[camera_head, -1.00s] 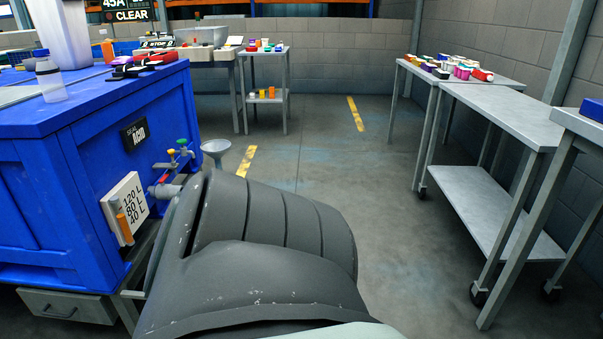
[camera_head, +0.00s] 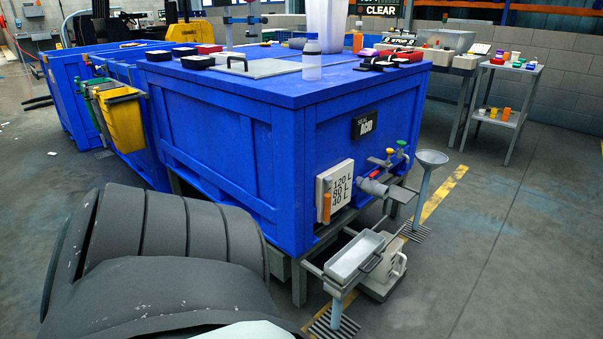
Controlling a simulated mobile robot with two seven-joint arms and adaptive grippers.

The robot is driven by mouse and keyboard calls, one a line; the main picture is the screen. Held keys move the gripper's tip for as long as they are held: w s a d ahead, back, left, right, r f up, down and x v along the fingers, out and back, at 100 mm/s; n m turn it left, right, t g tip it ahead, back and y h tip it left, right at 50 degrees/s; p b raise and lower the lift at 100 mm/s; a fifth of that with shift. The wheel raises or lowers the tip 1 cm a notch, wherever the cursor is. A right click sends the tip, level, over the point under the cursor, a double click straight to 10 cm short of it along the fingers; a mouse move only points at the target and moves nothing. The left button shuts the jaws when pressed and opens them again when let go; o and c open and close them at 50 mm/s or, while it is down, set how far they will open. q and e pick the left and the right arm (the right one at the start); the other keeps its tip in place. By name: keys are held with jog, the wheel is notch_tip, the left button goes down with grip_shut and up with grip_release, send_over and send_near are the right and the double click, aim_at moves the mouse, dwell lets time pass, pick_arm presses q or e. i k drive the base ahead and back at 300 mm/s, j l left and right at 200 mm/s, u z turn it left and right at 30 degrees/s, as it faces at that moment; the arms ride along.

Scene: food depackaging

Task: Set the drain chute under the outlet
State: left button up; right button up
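The grey outlet (camera_head: 375,187) sticks out low from the right-hand face of the blue ACID tank (camera_head: 290,150), with small yellow and green valve handles above it. A shallow white trough (camera_head: 355,257), which looks like the drain chute, sits on a stand in front of that face. It is lower than the outlet and nearer the camera; whether any of it lies under the outlet is hard to tell. A dark grey link of mine (camera_head: 165,250) fills the lower left. Neither gripper is in view.
A funnel on a post (camera_head: 431,158) stands right of the outlet. A white jug-like container (camera_head: 388,268) sits low behind the trough. A small cart (camera_head: 507,95) stands at the back right. The floor at right is clear.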

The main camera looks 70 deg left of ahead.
aim_at(342, 266)
jog(key=u, duration=1.55)
